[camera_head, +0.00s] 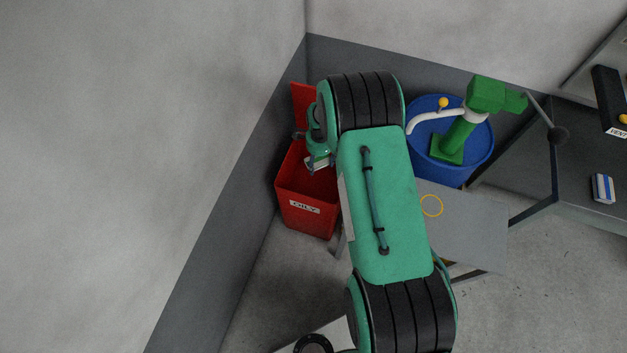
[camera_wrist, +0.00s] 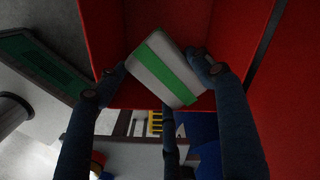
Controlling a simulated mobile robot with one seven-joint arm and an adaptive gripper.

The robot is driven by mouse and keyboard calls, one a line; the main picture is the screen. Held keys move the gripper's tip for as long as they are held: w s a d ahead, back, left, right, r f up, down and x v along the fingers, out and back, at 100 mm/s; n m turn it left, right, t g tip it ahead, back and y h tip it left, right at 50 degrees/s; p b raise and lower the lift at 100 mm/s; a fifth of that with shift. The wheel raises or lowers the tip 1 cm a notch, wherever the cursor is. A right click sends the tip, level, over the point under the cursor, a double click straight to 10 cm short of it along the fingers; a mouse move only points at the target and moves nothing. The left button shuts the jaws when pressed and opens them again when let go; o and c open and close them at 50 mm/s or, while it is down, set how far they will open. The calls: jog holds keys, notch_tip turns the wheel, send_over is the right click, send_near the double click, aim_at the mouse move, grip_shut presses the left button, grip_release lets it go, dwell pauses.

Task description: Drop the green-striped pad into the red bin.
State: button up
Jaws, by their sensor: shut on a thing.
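The green-striped pad (camera_wrist: 165,68) is white with a broad green stripe and shows tilted in the wrist view. My gripper (camera_wrist: 160,78) is shut on it, with a finger at each side. The red bin (camera_head: 310,195), labelled "OILY", stands in the corner with its lid up. In the wrist view the bin's red walls (camera_wrist: 105,30) lie around and behind the pad. In the head view my gripper (camera_head: 318,162) is over the bin's opening, with a pale bit of the pad showing. My arm hides the bin's right side.
A blue drum (camera_head: 450,172) with a green hand pump (camera_head: 462,130) stands right of my arm. A grey table (camera_head: 475,220) with a yellow ring (camera_head: 431,206) is in front of it. A blue-striped pad (camera_head: 602,188) lies at the far right. Walls close in behind and left of the bin.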

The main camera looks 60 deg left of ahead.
jog(key=shift+f+b, duration=0.7)
jog(key=shift+f, duration=2)
jog(key=o, duration=1.1)
jog(key=shift+r, duration=0.2)
jog(key=shift+r, duration=5.75)
